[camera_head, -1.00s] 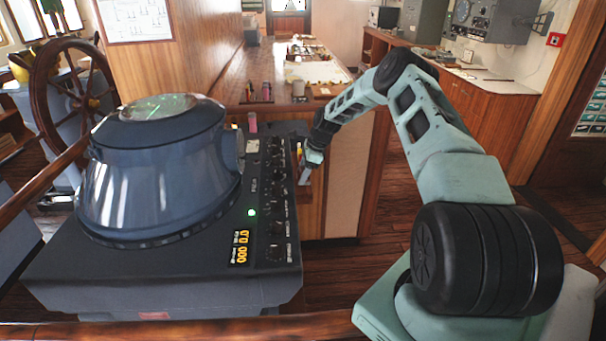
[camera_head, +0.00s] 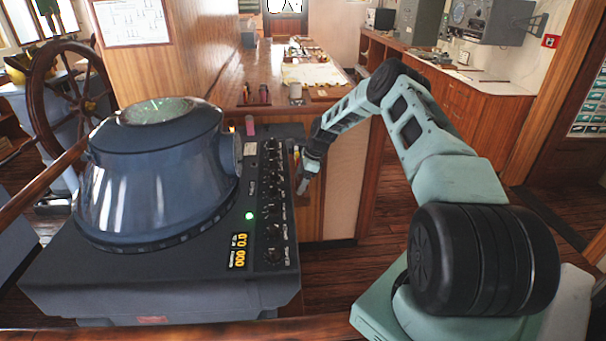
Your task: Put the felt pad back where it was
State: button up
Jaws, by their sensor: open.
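My gripper (camera_head: 303,187) is open and points down beside the right edge of the radar console (camera_head: 120,268), in front of the wooden cabinet. Its fingertips are small and dark in this view, and I see nothing held between them. I cannot make out the felt pad for sure. A small pinkish upright item (camera_head: 250,125) stands at the back of the console, but I cannot tell what it is. Small red and yellow shapes (camera_head: 296,158) show just left of the gripper, too small to identify.
The chart table (camera_head: 225,92) behind holds pen holders (camera_head: 264,94), a cup (camera_head: 296,91) and papers. A ship's wheel (camera_head: 70,85) stands at left. A wooden rail (camera_head: 180,333) crosses the front. Floor is clear right of the cabinet.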

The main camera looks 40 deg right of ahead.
jog(key=w+b+v, duration=0.1)
jog(key=b+v, duration=0.6)
jog(key=v, duration=1)
jog(key=shift+r, duration=0.35)
jog(key=shift+s+a, duration=0.1)
